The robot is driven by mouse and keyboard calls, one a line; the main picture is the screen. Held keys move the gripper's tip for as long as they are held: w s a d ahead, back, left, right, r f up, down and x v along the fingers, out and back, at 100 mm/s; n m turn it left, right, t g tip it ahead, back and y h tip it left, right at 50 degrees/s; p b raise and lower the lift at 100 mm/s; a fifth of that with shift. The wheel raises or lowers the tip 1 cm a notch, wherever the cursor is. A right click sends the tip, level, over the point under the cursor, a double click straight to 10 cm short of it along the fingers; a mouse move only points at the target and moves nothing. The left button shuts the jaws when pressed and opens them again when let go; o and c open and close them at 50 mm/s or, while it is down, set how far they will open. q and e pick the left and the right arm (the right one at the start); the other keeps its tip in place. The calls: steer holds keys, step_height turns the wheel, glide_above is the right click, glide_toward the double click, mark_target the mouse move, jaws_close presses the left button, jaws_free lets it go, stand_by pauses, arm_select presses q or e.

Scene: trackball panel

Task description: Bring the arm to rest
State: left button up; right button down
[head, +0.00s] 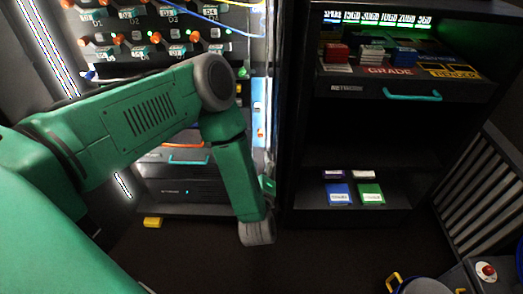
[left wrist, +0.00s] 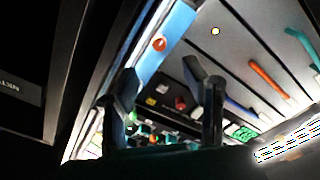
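My green left arm (head: 150,110) comes in from the left, bends at an elbow and hangs down in front of the lit rack. Its wrist end (head: 257,230) is low, near the gap between the rack and the dark shelf cabinet. In the head view the left gripper is mostly hidden behind the forearm. In the left wrist view the two dark fingers of my left gripper (left wrist: 165,85) stand apart with nothing between them. Behind them the rack shows, apart from the fingers as far as I can tell. My right gripper is in neither view. No trackball can be made out.
The lit rack carries connectors and cables (head: 150,40). The dark cabinet has a drawer with a teal handle (head: 412,97) and a shelf with blue (head: 339,194) and green (head: 370,194) boxes. A yellow block (head: 152,222) lies low left. A red button (head: 487,270) is bottom right.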

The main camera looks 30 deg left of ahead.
arm_select(q)
steer(key=shift+v, duration=0.85)
steer(key=s+d+f+m+g+h+p, duration=0.2)
steer(key=s+d+m+g+h+p, duration=0.15)
steer(key=s+m+h, duration=0.2)
steer(key=s+d+f+m+g+h+p, duration=0.2)
steer(key=s+d+m+g+h, duration=0.15)
steer(key=s+m, duration=0.2)
steer(key=s+a+r+m+g, duration=0.1)
steer(key=s+g, duration=0.1)
steer(key=s, duration=0.4)
steer(key=s+a+r+m+g+p, duration=0.1)
steer(key=s+a+m+g, duration=0.1)
steer(key=s, duration=0.4)
steer(key=s+a+r+m+g+p, duration=0.1)
steer(key=s+m+g, duration=0.1)
steer(key=s, duration=0.3)
steer(key=shift+s+a+r+g, duration=0.35)
steer(key=shift+s+r+g, duration=0.05)
steer(key=shift+g, duration=0.5)
